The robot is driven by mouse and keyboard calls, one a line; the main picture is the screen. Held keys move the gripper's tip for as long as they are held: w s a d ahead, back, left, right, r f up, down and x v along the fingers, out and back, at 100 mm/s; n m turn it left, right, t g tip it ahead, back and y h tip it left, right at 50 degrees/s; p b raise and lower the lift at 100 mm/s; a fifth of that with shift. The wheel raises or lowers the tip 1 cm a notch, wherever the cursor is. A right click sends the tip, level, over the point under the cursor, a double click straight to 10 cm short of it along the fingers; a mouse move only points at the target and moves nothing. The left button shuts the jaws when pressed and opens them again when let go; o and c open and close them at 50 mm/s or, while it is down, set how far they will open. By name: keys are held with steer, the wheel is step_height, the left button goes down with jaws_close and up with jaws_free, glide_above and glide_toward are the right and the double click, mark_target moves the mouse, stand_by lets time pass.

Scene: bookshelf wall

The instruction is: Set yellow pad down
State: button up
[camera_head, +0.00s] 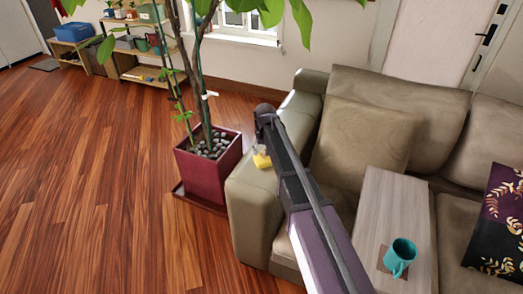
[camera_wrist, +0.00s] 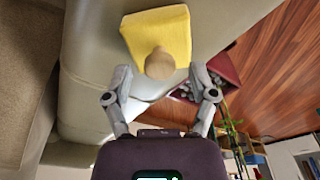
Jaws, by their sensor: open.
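The yellow pad (camera_wrist: 155,30) has a round beige knob (camera_wrist: 160,63) on it. In the wrist view it is just beyond my gripper (camera_wrist: 160,76), whose fingers are spread, one on each side of the knob with gaps showing. In the head view the pad (camera_head: 262,161) is a small yellow patch at the top of the sofa's left armrest (camera_head: 250,195), partly hidden by my arm. I cannot tell whether the pad's whole underside touches the armrest. My gripper's fingers are hard to make out in the head view.
A potted plant in a dark red square pot (camera_head: 208,165) stands close beside the armrest. A wooden board (camera_head: 396,215) with a teal mug (camera_head: 400,257) lies across the sofa. A patterned cushion (camera_head: 497,222) is at the right. The wooden floor at left is clear.

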mark_target(265, 161)
step_height(265, 161, up, 10)
steer(key=s+p, duration=0.1)
steer(key=p, duration=0.8)
steer(key=shift+d+p, duration=0.2)
steer(key=shift+p, duration=0.1)
steer(key=shift+s+r, duration=0.1)
steer(key=s+d+m+g, duration=0.1)
steer(key=s+d+m, duration=0.2)
steer(key=s+d, duration=1.8)
steer(key=s, duration=0.3)
steer(key=shift+s+d, duration=0.3)
steer(key=shift+d, duration=0.05)
